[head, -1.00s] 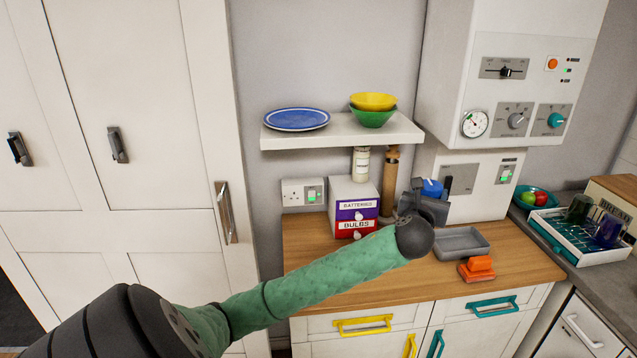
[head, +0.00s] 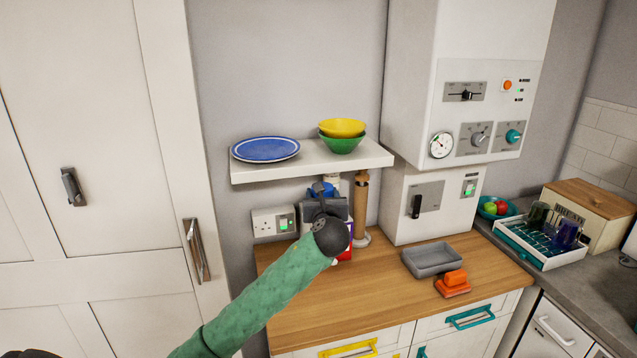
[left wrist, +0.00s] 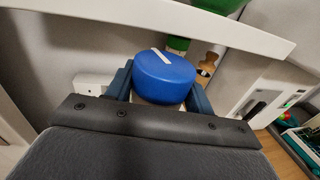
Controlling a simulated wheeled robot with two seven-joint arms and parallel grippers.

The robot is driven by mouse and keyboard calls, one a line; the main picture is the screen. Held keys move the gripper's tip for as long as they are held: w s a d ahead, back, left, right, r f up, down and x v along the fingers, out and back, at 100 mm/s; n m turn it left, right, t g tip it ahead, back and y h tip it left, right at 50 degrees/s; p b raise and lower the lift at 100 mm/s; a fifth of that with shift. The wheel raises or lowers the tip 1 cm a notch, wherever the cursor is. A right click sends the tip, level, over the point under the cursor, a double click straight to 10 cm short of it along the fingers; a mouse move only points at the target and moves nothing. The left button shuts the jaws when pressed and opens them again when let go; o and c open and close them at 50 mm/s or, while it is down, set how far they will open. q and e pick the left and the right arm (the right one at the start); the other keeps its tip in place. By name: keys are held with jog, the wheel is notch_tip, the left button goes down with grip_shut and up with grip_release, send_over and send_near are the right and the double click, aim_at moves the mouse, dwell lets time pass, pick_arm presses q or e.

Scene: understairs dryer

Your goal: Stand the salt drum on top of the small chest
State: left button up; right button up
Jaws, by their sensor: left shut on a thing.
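The salt drum (head: 320,188), with a round blue lid, is in my left gripper (head: 322,196). In the left wrist view the lid (left wrist: 165,76) sits between the two blue fingers (left wrist: 162,84), a pale strip on top. It looks upright; its lower body is mostly hidden. The small chest (head: 348,248) stands on the wooden worktop at the wall, mostly hidden behind my gripper and wrist; only its right edge shows. The drum is in front of or above the chest, below the shelf; contact cannot be seen. My right gripper is out of view.
A white shelf (head: 300,166) with a blue plate and stacked bowls hangs close above.

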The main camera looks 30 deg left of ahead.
pick_arm(q)
jog(key=f+p+x, duration=0.1)
jog(key=p+x, duration=0.4)
jog(key=x, duration=0.7)
jog(key=shift+w+f, duration=0.15)
jog(key=shift+f, duration=0.05)
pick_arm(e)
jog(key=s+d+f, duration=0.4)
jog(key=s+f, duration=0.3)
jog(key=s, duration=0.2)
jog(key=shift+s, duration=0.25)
pick_arm(q)
jog(key=shift+a+f, duration=0.1)
jog(key=shift+a, duration=0.05)
jog(key=o, duration=1.2)
jog(key=shift+f, duration=0.1)
jog(key=o, duration=0.4)
jog(key=shift+c, duration=0.2)
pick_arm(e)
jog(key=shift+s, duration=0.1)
